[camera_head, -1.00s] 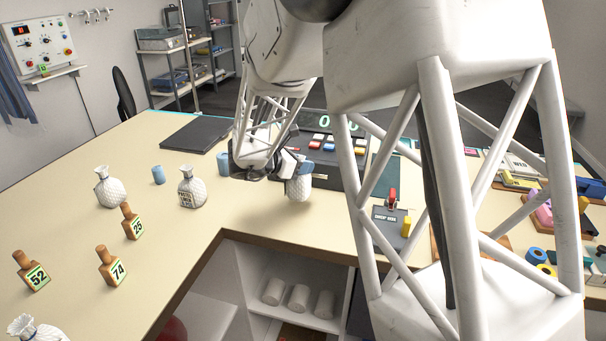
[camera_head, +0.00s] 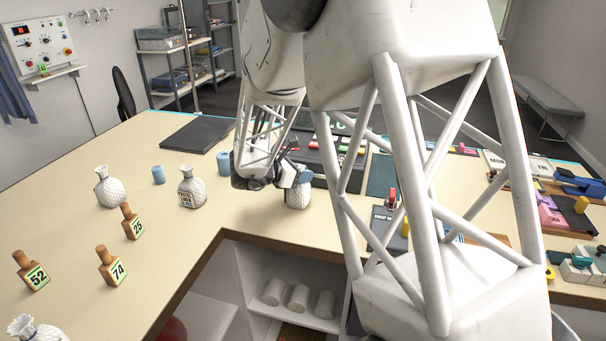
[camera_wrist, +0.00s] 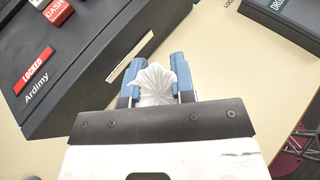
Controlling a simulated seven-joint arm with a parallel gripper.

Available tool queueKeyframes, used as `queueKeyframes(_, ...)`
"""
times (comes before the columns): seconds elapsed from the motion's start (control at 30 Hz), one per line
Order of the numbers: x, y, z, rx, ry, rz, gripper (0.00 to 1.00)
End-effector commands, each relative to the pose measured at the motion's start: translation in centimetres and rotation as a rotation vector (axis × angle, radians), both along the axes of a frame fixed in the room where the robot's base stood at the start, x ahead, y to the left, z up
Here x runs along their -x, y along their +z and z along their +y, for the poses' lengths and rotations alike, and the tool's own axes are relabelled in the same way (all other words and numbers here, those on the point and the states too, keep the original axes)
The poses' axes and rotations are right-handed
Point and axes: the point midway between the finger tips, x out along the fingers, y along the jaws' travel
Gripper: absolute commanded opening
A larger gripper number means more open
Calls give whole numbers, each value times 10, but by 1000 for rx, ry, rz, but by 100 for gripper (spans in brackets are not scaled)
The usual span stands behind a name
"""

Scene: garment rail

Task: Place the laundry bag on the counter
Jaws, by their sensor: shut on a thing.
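A white quilted laundry bag (camera_head: 298,196) is held by its gathered neck in my gripper (camera_head: 297,178). In the wrist view the bag's fanned top (camera_wrist: 154,83) shows between the two blue fingers of the gripper (camera_wrist: 155,75), which are shut on it. The bag hangs upright over the cream counter (camera_head: 240,215), close to the inner corner of its front edge. Its base is at or just above the surface; I cannot tell whether it touches. My arm hides part of the counter behind and right of it.
Other white bags (camera_head: 191,188) (camera_head: 110,188), a blue cylinder (camera_head: 158,175) and numbered wooden tags (camera_head: 132,222) stand to the left. A black box labelled LOCKED (camera_wrist: 70,75) is close behind the held bag. Open shelving with white rolls (camera_head: 298,297) lies below the counter edge.

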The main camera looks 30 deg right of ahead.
Motion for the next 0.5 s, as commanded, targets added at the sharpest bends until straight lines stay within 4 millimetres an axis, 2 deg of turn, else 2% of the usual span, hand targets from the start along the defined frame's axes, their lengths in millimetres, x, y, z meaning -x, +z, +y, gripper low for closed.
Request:
queueKeyframes(0.17,0,-2,0,0,0,0,0)
queueKeyframes(0.2,0,-3,0,0,0,0,25)
queueKeyframes(0.3,0,-3,0,0,0,0,41)
queueKeyframes(0.37,0,-3,0,0,0,0,49)
queueKeyframes(0.5,0,-3,0,0,0,0,49)
